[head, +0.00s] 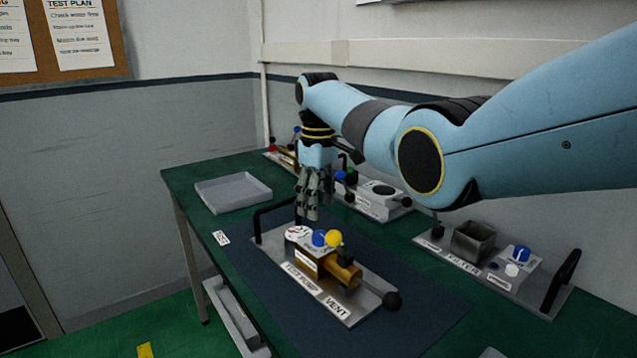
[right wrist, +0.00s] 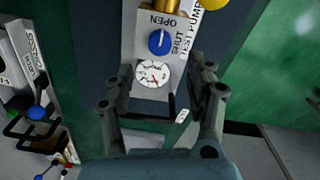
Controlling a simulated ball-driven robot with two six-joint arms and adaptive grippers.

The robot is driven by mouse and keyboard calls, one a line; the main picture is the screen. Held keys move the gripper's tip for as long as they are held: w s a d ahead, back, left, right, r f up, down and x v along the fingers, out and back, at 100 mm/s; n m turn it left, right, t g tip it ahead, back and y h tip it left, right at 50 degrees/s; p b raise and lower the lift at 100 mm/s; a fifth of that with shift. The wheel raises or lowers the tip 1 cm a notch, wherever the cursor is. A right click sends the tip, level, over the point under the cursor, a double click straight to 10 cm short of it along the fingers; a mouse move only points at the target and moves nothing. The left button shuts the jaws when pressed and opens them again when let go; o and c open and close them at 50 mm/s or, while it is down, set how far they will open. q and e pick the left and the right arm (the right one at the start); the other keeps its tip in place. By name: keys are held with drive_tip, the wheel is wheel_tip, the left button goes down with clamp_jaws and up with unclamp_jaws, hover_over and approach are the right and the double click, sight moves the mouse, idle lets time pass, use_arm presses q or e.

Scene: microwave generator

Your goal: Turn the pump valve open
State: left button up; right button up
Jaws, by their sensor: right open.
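The test pump (head: 305,262) is a grey-plated unit with a brass body on the dark mat. My right gripper (head: 310,212) is open and empty, above the gauge end of the pump. In the right wrist view its fingers (right wrist: 164,90) straddle the gauge area, short of the knob. My left gripper is not in view.
A grey tray (head: 233,192) lies at the table's far left. A plate with a metal box, labelled filter (head: 474,243), stands at the right by the wall. Other panels with knobs stand behind my gripper.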

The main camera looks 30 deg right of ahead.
drive_tip(key=shift+r, duration=2.25)
